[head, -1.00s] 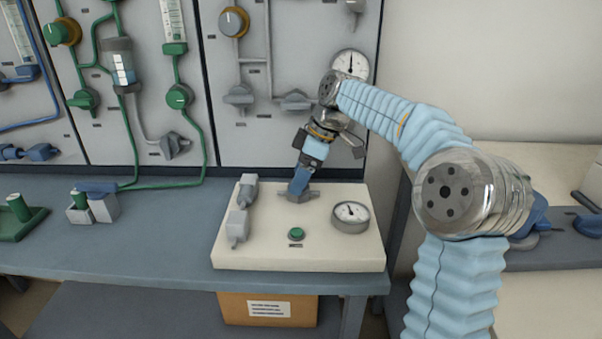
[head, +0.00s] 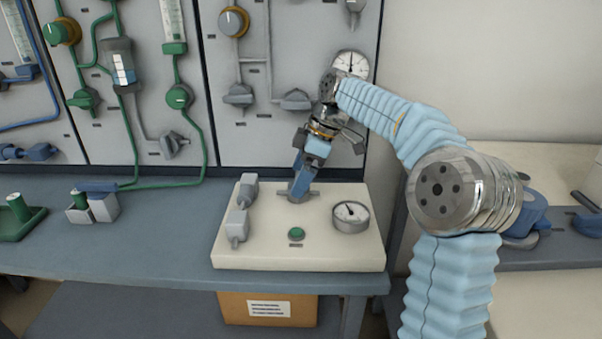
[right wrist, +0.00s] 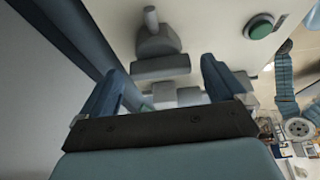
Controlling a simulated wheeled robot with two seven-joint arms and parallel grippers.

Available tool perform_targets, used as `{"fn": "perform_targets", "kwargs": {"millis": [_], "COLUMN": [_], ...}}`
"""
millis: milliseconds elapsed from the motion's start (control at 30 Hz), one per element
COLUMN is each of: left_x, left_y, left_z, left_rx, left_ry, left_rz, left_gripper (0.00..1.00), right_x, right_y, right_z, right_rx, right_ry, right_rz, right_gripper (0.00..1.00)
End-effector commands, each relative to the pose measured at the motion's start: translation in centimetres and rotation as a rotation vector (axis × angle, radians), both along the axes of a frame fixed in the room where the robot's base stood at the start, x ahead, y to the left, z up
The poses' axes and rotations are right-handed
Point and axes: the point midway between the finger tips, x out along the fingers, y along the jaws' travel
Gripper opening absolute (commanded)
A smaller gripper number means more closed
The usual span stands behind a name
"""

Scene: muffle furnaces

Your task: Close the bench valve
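In the right wrist view the two dark blue fingers of this gripper (right wrist: 162,82) stand apart. Grey fittings (right wrist: 157,45) show beyond and between them, and I cannot tell whether the fingers touch the valve. My left gripper is not in view.
Two grey fittings (head: 248,190) stand on the panel's left side. A green button (head: 296,233) and a round gauge (head: 351,216) sit in front and to the right. A wall panel with valves and tubing rises behind. A cardboard box (head: 267,309) is below the bench.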

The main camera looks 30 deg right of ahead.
Motion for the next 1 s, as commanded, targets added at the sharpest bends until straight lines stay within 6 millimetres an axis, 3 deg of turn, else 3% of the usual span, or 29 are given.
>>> {"fn": "perform_targets", "kwargs": {"millis": [367,467,800,1000], "left_x": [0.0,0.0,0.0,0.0], "left_y": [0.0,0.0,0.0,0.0], "left_z": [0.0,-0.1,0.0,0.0], "left_rx": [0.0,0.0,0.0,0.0], "left_ry": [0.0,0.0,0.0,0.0], "left_rz": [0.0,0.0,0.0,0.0], "left_gripper": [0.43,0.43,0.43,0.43], "right_x": [-0.1,-0.4,-1.9,-2.4], "right_y": [-0.2,-0.8,-3.5,-4.3], "right_z": [0.6,2.1,9.7,11.9], "right_rx": [0.0,0.0,0.0,0.0], "right_ry": [0.0,-0.002,-0.003,-0.001], "right_rz": [-0.001,-0.002,-0.002,0.0], "right_gripper": [0.98,0.98,0.98,0.98]}}
